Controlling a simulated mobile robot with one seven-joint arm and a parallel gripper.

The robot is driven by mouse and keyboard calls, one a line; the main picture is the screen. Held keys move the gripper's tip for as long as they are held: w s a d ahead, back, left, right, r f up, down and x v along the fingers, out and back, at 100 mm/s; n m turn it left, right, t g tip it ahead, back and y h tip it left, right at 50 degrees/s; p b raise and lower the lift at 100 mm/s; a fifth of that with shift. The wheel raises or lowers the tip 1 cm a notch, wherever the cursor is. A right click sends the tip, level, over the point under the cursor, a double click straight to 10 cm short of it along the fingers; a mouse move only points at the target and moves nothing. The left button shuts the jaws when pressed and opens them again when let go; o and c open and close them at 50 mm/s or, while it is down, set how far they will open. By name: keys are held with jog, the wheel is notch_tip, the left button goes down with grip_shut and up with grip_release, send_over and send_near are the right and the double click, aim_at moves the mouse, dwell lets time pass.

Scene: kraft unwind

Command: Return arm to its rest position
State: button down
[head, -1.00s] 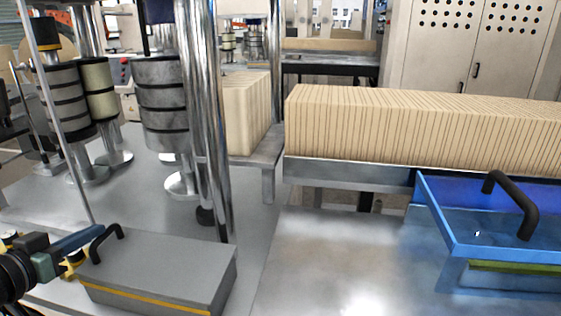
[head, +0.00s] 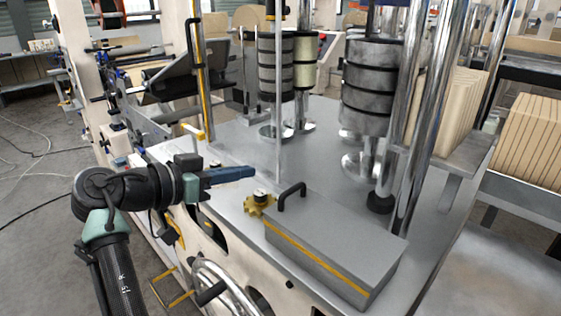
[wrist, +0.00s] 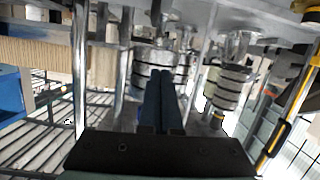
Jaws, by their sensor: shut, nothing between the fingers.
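My gripper (head: 250,171) reaches to the right from my arm at the lower left of the head view. Its blue fingers are shut and empty, above the near left edge of the machine's grey deck. The closed fingers (wrist: 160,75) also show in the middle of the wrist view, with nothing between them. A grey box with a black handle (head: 335,240) sits on the deck to the right of the gripper, apart from it. A yellow knob (head: 260,203) lies just below and right of the fingertips.
Banded rollers (head: 378,85) and chrome posts (head: 430,120) stand on the deck (head: 225,150). A handwheel (head: 222,290) is on the machine's front, below the gripper. A yellow-marked post (head: 198,70) rises behind it. Open floor (head: 40,190) lies to the left.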

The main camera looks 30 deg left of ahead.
jog(key=w+d+r+n+t+y+p, duration=0.25)
jog(key=d+r+t+y+p, duration=0.25)
jog(key=d+r, duration=1.3)
jog(key=s+d+r+t+p, duration=0.1)
jog(key=s+d+r+t, duration=0.3)
jog(key=s+d+r, duration=0.2)
jog(key=s+d+r+t+p, duration=0.2)
jog(key=s+d+r+t, duration=0.2)
jog(key=s+r, duration=0.7)
notch_tip(320, 180, up, 3)
jog(key=shift+d+r, duration=0.1)
jog(key=shift+d, duration=0.8)
